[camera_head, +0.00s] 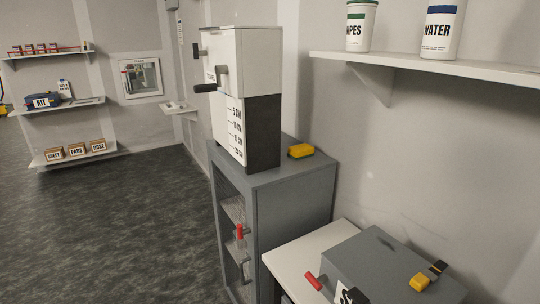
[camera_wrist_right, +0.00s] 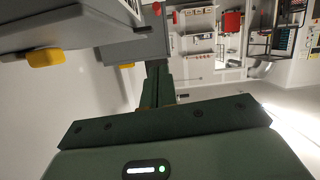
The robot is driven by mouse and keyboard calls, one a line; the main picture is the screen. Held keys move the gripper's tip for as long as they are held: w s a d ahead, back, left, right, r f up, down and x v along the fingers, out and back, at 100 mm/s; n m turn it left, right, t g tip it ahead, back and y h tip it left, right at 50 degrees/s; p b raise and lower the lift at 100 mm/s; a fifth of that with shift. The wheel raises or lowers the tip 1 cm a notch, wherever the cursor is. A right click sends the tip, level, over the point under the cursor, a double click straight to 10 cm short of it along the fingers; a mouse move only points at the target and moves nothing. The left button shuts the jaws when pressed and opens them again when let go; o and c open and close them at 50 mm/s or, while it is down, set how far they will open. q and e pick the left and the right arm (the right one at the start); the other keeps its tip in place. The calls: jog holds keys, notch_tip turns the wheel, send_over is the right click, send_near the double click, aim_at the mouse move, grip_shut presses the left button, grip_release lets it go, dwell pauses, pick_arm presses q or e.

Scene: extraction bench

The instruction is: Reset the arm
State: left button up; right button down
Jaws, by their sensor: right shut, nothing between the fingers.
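My right gripper (camera_wrist_right: 157,82) shows in the right wrist view only. Its dark green fingers are together, with nothing between them, and they point up in the picture from the wide palm. The fingers appear apart from the grey boxes and furniture behind them. Neither of my arms shows in the head view, and my left gripper is out of sight in both views.
A grey cabinet (camera_head: 290,200) bears a white and black machine (camera_head: 255,70) and a yellow item (camera_head: 301,151). A grey case (camera_head: 385,265) lies on a white surface (camera_head: 290,262). A wall shelf (camera_head: 430,68) holds two tubs. Dark floor (camera_head: 120,220) is open at left.

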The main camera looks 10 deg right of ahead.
jog(key=s+a+f+n+g+h, duration=0.3)
jog(key=s+a+f, duration=0.1)
jog(key=a+f, duration=0.1)
jog(key=s+d+r+m+g+h, duration=0.1)
jog(key=s+d+r+g+h, duration=0.15)
jog(key=s+h, duration=0.35)
jog(key=s+a+f+m+g+y+b, duration=0.1)
jog(key=s+a+f+g+b, duration=0.1)
jog(key=f, duration=1.5)
jog(key=s+a+f+g+y+b, duration=0.1)
jog(key=s+a+f+g, duration=0.1)
jog(key=f, duration=1.4)
jog(key=s+f+m+g+y+b, duration=0.1)
jog(key=s+f+m+g+b, duration=0.1)
jog(key=s+f, duration=1.4)
jog(key=shift+s+m+g, duration=0.35)
jog(key=shift+s+m, duration=0.15)
jog(key=shift+s, duration=0.65)
